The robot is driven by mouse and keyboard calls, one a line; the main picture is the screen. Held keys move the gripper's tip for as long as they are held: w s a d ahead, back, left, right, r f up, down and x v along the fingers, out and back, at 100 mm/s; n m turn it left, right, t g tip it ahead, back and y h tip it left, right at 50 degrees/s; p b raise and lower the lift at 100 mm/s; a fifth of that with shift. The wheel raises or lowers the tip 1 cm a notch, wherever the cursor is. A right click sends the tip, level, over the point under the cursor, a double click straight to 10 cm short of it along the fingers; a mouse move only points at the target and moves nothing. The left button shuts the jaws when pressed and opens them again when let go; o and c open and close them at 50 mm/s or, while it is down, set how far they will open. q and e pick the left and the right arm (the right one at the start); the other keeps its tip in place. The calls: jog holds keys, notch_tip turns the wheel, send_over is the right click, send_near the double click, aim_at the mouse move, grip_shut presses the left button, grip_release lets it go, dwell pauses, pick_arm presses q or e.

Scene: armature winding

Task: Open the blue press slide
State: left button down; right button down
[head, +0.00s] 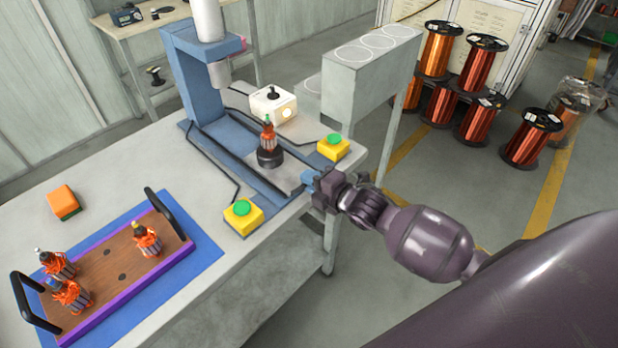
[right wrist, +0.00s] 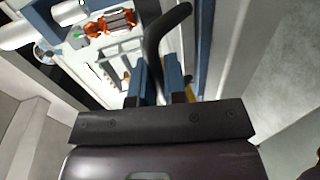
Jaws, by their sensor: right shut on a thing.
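The blue press (head: 185,70) stands at the back of the bench with its grey ram over the rear of the blue rails. Its slide plate (head: 285,178) lies between the rails near the bench's front edge. A black nest (head: 270,158) on it holds an upright armature (head: 268,133), forward of the ram. My right gripper (head: 314,184) is at the slide's front end, at the bench edge. In the right wrist view, its two blue fingers (right wrist: 159,82) are shut on the black curved slide handle (right wrist: 153,50). The handle is mostly hidden in the head view.
Yellow boxes with green buttons stand left (head: 243,216) and right (head: 333,148) of the slide. A white device (head: 273,105) stands behind. A wooden tray (head: 112,272) with several armatures lies on a blue mat. An orange-green block (head: 63,203) is nearby. The floor before the bench is clear.

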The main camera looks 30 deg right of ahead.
jog(key=c, duration=1.2)
grip_release()
jog(key=p+v, duration=0.1)
jog(key=v, duration=0.9)
jog(key=shift+s, duration=0.35)
jog(key=shift+d, duration=0.1)
jog(key=s+f+m+g+h, duration=0.3)
jog(key=s+f+m+h, duration=0.2)
jog(key=s+f+m, duration=0.8)
jog(key=s+a+m, duration=0.1)
jog(key=s+m, duration=0.1)
jog(key=m, duration=0.5)
jog(key=shift+m+h, duration=0.3)
jog(key=shift+m, duration=0.1)
